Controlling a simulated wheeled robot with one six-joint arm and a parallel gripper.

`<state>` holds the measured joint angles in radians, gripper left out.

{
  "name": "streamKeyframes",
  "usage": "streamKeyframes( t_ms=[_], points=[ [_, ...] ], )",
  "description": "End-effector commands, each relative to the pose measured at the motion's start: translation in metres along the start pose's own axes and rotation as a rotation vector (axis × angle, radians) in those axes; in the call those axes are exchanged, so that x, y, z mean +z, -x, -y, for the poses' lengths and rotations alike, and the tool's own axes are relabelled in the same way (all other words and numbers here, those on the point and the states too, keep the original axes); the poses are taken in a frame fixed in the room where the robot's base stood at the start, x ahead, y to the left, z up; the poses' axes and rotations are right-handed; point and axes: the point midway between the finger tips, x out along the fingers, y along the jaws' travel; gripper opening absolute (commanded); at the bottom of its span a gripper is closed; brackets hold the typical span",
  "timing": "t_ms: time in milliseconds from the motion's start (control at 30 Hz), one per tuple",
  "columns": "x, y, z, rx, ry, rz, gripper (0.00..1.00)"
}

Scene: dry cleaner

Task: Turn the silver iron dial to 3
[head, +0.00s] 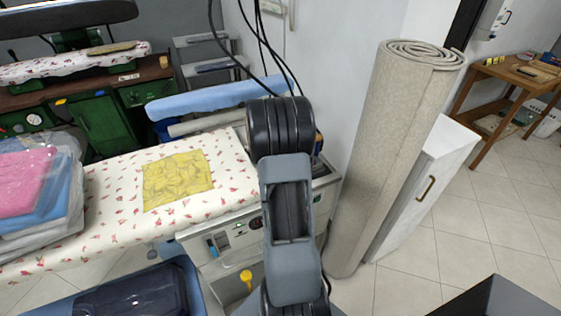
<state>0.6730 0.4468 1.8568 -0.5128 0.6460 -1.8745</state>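I cannot make out the silver iron or its dial in the head view. My arm stands upright across the middle of the picture and covers part of the ironing station (222,232). A small part of a dark and orange-brown object (319,142) shows just right of my arm's black joint, on the station's right end; I cannot tell what it is. The station's front panel has small controls and a round dark knob or gauge (255,223) beside my arm. My gripper is not visible; the arm's upper joint may hide it.
A floral ironing board (115,205) carries a yellow cloth (178,180) and bagged folded laundry (35,190). A rolled carpet (395,150) and white cabinet (425,190) stand close on the right. Dark cables hang above the station. A blue basket (185,265) sits at bottom left.

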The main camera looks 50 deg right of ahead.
Motion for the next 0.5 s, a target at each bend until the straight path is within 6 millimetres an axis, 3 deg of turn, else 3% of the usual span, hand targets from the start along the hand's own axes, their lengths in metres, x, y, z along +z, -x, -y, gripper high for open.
streamKeyframes(
  t_ms=[333,500],
  points=[
    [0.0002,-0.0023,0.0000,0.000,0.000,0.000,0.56],
    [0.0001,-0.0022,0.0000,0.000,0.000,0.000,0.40]
  ],
)
